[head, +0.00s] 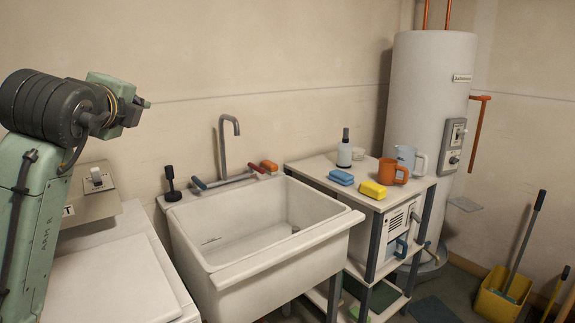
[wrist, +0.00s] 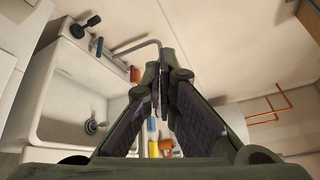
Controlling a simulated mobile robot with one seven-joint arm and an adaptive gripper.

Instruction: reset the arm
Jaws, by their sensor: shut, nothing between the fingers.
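My arm stands at the left of the head view, with its dark forearm raised above the white counter. My gripper (head: 146,103) points right, well clear of the sink and the wall items. In the wrist view my gripper (wrist: 162,88) has its two green fingers with dark pads meeting at the tips. It is shut and holds nothing. The wrist view looks past the fingers at the sink, faucet and wall.
A white utility sink (head: 198,231) with a grey faucet (head: 225,150) stands in the middle. A shelf (head: 315,168) right of it bears sponges, a bottle, an orange mug (head: 390,171) and a pitcher. A water heater (head: 425,105) and yellow bucket (head: 500,298) stand further right.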

